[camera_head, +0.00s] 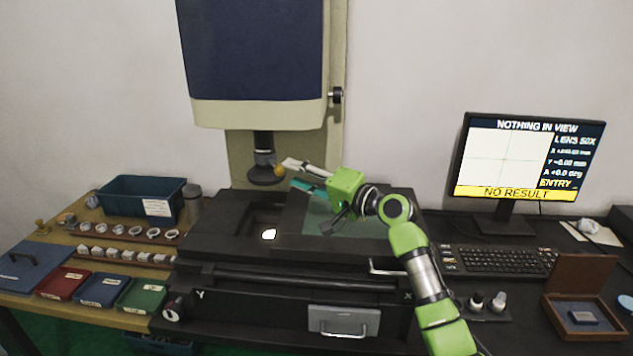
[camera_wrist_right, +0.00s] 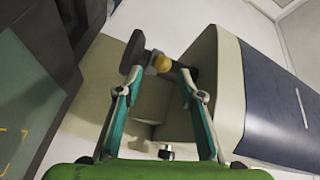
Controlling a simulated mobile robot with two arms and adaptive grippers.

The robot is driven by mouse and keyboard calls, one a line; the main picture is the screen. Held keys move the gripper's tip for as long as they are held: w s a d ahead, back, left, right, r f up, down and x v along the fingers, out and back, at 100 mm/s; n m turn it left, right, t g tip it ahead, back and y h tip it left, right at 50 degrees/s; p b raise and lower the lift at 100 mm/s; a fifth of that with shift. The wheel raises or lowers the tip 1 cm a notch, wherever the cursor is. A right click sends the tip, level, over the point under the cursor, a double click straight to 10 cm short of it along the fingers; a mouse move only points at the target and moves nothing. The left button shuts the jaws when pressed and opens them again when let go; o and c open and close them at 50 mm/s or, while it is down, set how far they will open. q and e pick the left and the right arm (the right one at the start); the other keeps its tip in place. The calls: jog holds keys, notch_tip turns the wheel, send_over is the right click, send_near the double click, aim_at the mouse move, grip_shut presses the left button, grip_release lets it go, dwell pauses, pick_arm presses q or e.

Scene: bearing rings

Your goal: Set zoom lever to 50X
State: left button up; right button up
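The zoom lever's yellow knob (camera_head: 279,171) shows beside the black lens barrel (camera_head: 263,146) under the measuring head. In the right wrist view, the yellow knob (camera_wrist_right: 162,62) lies ahead, between the two fingertip lines. My right gripper (camera_head: 291,174) reaches in from the right, its fingertips close to the knob. In the wrist view its teal fingers (camera_wrist_right: 160,80) are spread apart with a gap between them. Whether a finger touches the knob cannot be told. The monitor (camera_head: 510,160) reads "LENS 50X", "NOTHING IN VIEW" and "NO RESULT". My left gripper is not in view.
The black stage (camera_head: 225,217) with a lit opening lies below the lens. The cream and blue measuring head (camera_head: 255,112) hangs above. Bins, rings and blocks fill the left bench. A keyboard (camera_head: 505,260) and an open wooden box (camera_head: 583,332) stand at the right.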

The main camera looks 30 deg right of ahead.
jog(key=v, duration=0.6)
jog(key=shift+s+d, duration=0.2)
jog(key=shift+s, duration=0.15)
